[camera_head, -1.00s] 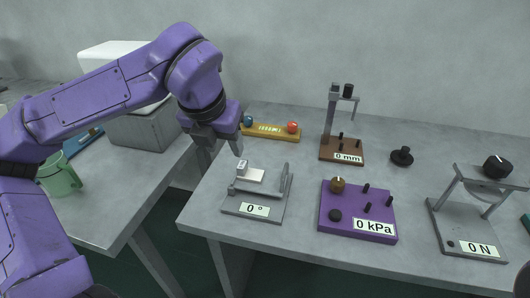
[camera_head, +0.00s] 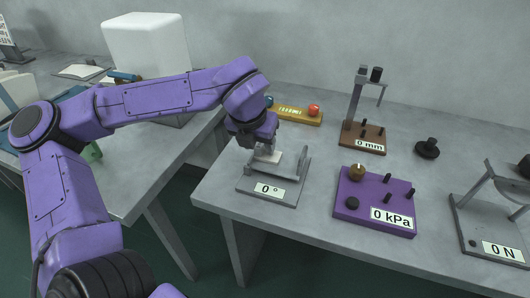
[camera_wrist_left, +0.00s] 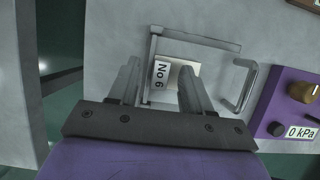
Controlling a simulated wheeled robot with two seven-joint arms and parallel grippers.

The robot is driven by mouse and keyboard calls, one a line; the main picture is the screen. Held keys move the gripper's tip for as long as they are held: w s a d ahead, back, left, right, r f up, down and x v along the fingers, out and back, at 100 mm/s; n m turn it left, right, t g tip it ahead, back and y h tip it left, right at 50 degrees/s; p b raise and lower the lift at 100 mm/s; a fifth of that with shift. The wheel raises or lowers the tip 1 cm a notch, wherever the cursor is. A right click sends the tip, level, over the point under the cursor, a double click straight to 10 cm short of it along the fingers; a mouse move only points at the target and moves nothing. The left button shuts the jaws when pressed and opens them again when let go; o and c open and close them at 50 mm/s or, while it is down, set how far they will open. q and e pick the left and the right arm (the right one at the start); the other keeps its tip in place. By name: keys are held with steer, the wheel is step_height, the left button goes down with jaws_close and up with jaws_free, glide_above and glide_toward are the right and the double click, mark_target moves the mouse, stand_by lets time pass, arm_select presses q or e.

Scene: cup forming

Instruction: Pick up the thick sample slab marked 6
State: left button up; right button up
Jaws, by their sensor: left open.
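The slab marked "No 6" (camera_wrist_left: 182,67) is a pale piece with a white label, lying in the grey fixture (camera_wrist_left: 208,42) in the left wrist view. In the head view the pale slab (camera_head: 288,159) shows partly on the same fixture (camera_head: 255,187), whose plate reads 0°. My left gripper (camera_wrist_left: 158,82) is open, its two fingers on either side of the label in the wrist view. In the head view the left gripper (camera_head: 262,147) points down just over the slab and hides part of it. I cannot tell whether the fingers touch it. My right gripper is out of view.
A purple 0 kPa box (camera_head: 375,200) stands right of the fixture. A 0 N stand (camera_head: 490,235) is at far right. The fixture's raised bar (camera_wrist_left: 246,85) stands close right of the fingers.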

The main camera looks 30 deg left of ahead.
arm_select(q)
jaws_close()
steer(key=shift+r, duration=0.1)
